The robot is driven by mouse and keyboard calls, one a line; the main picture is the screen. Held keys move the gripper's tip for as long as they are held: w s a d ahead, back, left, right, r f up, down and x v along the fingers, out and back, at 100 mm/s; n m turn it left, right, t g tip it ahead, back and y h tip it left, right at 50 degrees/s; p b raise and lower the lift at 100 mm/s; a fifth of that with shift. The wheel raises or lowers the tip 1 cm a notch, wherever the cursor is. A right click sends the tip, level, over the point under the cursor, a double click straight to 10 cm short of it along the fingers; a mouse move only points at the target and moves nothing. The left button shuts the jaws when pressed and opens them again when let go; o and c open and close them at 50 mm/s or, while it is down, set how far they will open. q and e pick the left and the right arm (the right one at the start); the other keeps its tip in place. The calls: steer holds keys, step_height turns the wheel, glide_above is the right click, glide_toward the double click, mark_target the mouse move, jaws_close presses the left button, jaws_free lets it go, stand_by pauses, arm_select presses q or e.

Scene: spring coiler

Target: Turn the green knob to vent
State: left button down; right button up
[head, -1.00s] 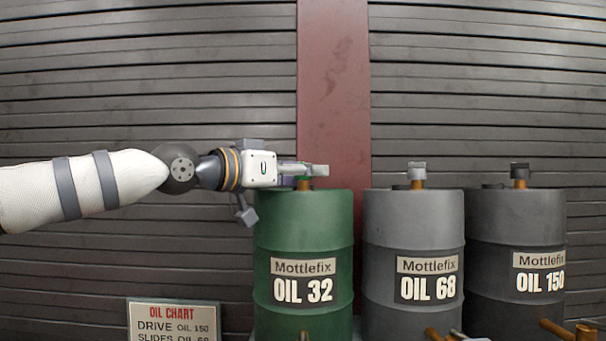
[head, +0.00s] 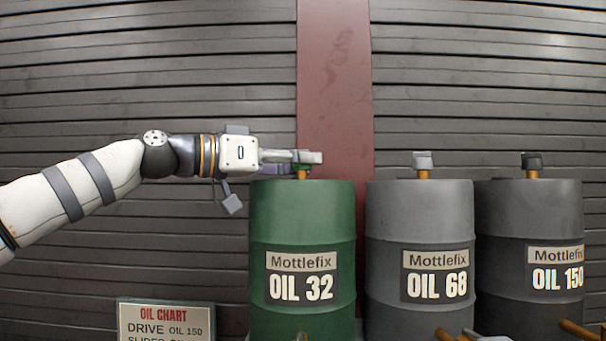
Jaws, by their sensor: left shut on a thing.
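The green knob (head: 301,167) sits on a short brass stem (head: 301,175) on top of the green OIL 32 drum (head: 302,230). My left gripper (head: 308,157) comes in level from the left and is shut on the green knob. Its fingers hide most of the knob, so I cannot tell which way the knob points. No vent marking shows. My right gripper is not in view.
A grey OIL 68 drum (head: 419,220) with a grey knob (head: 422,160) and a dark OIL 150 drum (head: 530,220) with a dark knob (head: 531,161) stand to the right. An oil chart sign (head: 165,320) is at lower left. Behind is a slatted wall.

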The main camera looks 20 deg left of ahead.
arm_select(q)
steer(key=shift+m+g+h, duration=0.9)
steer(key=shift+m+g, duration=0.1)
steer(key=shift+g, duration=0.2)
steer(key=shift+m+g+h+p, duration=0.4)
steer(key=shift+m+g, duration=0.2)
steer(key=shift+g, duration=0.1)
steer(key=shift+f+g, duration=0.1)
steer(key=shift+g, duration=0.2)
steer(key=c, duration=1.3)
jaws_free()
steer(key=shift+d, duration=0.1)
steer(key=v, duration=1.2)
